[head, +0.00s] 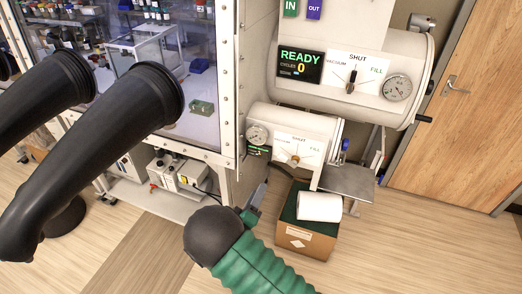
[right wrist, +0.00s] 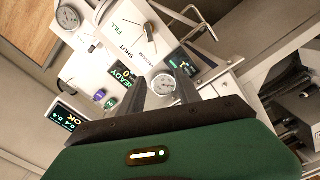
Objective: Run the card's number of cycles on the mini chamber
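The mini chamber (head: 318,124) is the small white cylinder below the large chamber in the head view. Its front has a round gauge (head: 257,135), a small green-lit display (head: 258,151) too small to read, and a plate marked SHUT and FILL with a valve knob (head: 294,160). My right gripper (head: 262,190) is below and left of that plate, apart from it. I cannot make out a card with a cycle number. My left gripper is not in view.
The large chamber (head: 415,55) above has a display (head: 300,66) reading READY, cycles 0, and its own valve. Black glove sleeves (head: 130,105) stick out from the glovebox window at left. A cardboard box (head: 305,243) with a white roll (head: 319,206) stands below the mini chamber.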

